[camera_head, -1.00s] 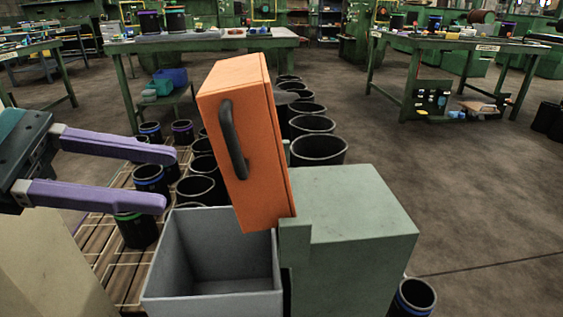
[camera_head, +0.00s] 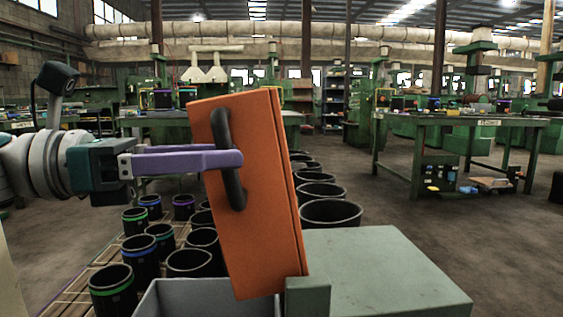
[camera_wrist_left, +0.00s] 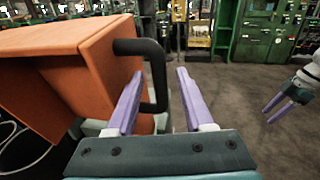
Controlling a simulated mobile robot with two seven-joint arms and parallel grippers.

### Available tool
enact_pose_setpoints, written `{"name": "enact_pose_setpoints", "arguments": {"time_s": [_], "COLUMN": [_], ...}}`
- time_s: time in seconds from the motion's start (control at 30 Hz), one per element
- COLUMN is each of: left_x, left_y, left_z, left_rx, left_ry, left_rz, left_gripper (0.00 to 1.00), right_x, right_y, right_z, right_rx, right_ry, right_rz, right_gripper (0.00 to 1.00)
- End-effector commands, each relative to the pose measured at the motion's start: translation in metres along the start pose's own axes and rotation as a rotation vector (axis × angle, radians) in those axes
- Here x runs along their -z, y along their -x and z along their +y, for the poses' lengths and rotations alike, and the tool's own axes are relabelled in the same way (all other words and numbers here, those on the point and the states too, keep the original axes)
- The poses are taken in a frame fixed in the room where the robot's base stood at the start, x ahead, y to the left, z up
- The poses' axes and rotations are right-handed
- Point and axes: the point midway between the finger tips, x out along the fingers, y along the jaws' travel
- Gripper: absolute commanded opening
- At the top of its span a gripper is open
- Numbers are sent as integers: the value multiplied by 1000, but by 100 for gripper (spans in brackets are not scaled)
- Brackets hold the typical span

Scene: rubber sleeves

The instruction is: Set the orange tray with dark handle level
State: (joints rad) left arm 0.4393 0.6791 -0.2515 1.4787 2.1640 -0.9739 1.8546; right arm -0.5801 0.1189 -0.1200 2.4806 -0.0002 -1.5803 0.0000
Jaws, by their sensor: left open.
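The orange tray (camera_head: 262,215) stands steeply tilted in the head view, its lower end by the grey-green block (camera_head: 385,270) and the grey bin. Its dark handle (camera_head: 232,185) is on the side facing left. In the left wrist view, the tray (camera_wrist_left: 95,60) is at the left, with its hollow side visible. My left gripper (camera_head: 238,158) is open at the handle, and in the wrist view the handle (camera_wrist_left: 157,75) shows between its fingers (camera_wrist_left: 160,72). Whether they touch it I cannot tell. My right gripper (camera_wrist_left: 276,108) appears at the right of the wrist view, fingers apart and empty.
The grey bin (camera_head: 165,300) is below the tray. Several black sleeves, some with coloured bands, stand on a slatted pallet to the left; more black sleeves (camera_head: 330,212) stand behind the tray. Green workbenches (camera_head: 440,121) are farther back.

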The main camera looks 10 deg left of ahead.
Motion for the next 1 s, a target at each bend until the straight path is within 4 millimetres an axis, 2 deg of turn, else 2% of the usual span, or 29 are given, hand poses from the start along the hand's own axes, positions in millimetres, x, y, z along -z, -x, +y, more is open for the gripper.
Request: {"name": "enact_pose_setpoints", "arguments": {"time_s": [0.17, 0.43, 0.9, 1.0], "left_x": [0, 0, 0, 0], "left_y": [-15, -17, -17, -17], "left_z": [0, 0, 0, 0], "left_rx": [0, -1, -1, 0], "left_ry": [-1, 0, 0, 0], "left_rz": [0, 0, 1, 1], "left_gripper": [52, 52, 0, 0], "right_x": [-1, -1, -1, -1], "right_y": [-3, -3, -3, -3], "right_z": [0, 0, 0, 0], "right_rx": [0, 0, 0, 0], "right_ry": [0, 0, 1, 1], "right_rz": [0, 0, -1, -1], "right_gripper": [50, 50, 50, 50]}}
